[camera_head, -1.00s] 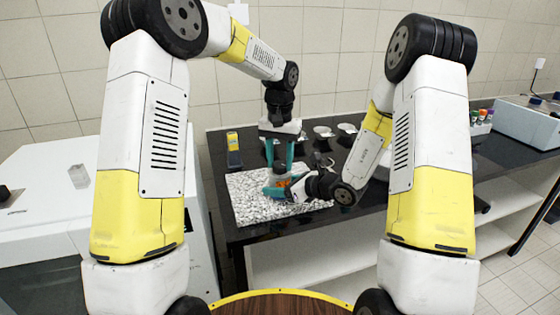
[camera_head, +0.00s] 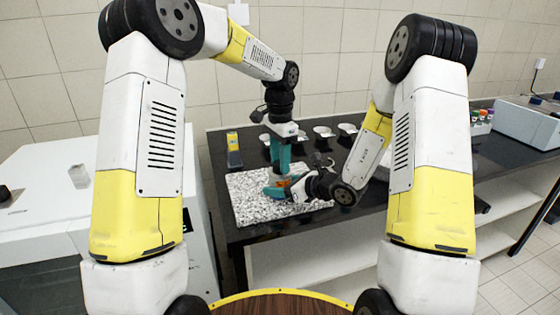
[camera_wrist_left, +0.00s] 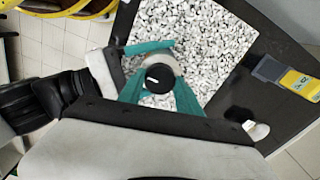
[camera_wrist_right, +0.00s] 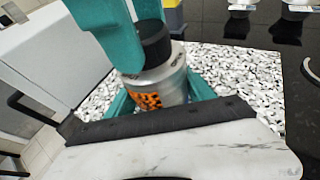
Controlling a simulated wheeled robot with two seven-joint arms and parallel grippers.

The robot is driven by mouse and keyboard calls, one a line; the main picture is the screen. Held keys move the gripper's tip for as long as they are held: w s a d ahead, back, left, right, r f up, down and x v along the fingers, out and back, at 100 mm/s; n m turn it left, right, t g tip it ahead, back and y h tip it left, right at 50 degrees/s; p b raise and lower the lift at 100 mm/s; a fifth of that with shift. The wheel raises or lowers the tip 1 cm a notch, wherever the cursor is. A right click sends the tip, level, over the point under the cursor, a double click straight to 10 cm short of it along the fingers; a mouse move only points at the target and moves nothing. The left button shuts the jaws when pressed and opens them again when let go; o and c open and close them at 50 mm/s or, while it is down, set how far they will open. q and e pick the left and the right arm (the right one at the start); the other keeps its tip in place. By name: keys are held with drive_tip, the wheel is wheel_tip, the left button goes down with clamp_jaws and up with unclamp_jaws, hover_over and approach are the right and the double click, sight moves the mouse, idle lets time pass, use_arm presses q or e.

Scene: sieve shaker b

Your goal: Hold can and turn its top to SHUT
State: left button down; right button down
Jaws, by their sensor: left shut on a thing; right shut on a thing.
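The can (camera_wrist_right: 157,78) stands upright, silver with an orange label and a black round top (camera_wrist_right: 153,42). In the head view only a bit of its orange label (camera_head: 283,181) shows between the grippers. My right gripper (camera_wrist_right: 160,95) comes in from the side, its teal fingers shut around the can's body. My left gripper (camera_head: 282,172) points straight down from above, its teal fingers shut on the black top. The left wrist view shows the top (camera_wrist_left: 159,77) between those fingers. I cannot read any SHUT mark on the top.
A black-and-white speckled mat (camera_head: 250,205) lies under the can on the black bench (camera_head: 245,232). A yellow-and-grey device (camera_head: 234,150) stands behind the mat at left.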

use_arm(q)
drive_tip(key=shift+a, duration=0.1)
idle(0.5)
drive_tip(key=c, duration=0.8)
unclamp_jaws()
wheel_tip(320, 180, up, 12)
